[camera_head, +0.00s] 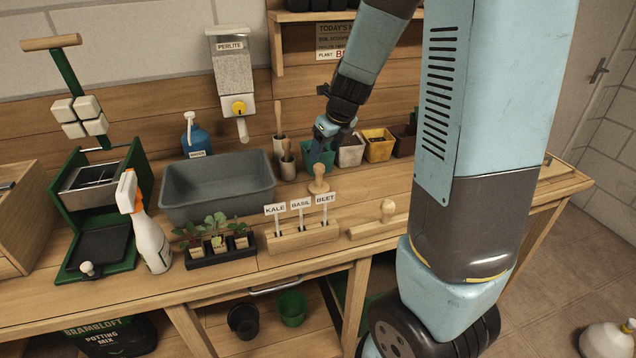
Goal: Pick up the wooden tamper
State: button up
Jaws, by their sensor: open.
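A small wooden tamper (319,180) with a round knob and a wider foot stands upright on the bench, behind the label holder. My gripper (317,149) hangs above and behind it in the picture, near a teal pot (318,162). The jaws are open, and no object shows between them. The fingertips are small and partly blend with the pot, so I cannot tell the exact gap to it. A second wooden piece, a flat bar with a round knob (388,210), lies further right near the bench front.
The wooden label holder (290,240) carries KALE, BASIL and BEET signs in front of the tamper. Left are a grey tub (217,187), seedling tray (222,257) and spray bottle (150,240).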

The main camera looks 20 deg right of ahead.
aim_at(317, 171)
jog(key=shift+x, duration=5.25)
jog(key=c, duration=1.1)
